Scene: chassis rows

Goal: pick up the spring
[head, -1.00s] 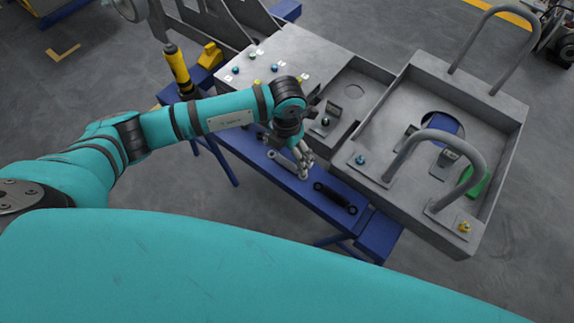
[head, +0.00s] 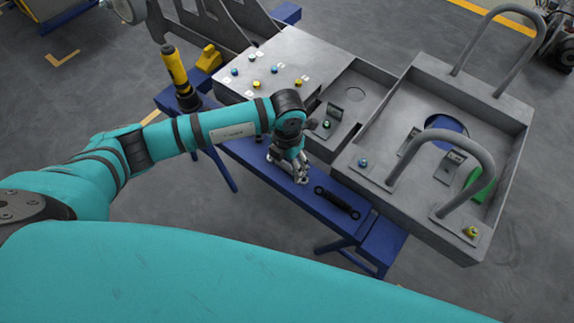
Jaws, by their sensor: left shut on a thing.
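My left gripper (head: 289,166) reaches in from the left and points down at the blue bench, just left of the black handle. Its grey fingers are shut on a small grey thing, most likely the spring. The fingers hide most of it, so its shape and whether it still touches the bench cannot be told. My right gripper is not in view.
A black handle (head: 337,202) lies on the blue bench (head: 240,152). Behind stands a grey chassis (head: 407,193) with two tall bent tube handles, brackets and coloured knobs. A yellow and black tool (head: 176,72) stands upright at the left.

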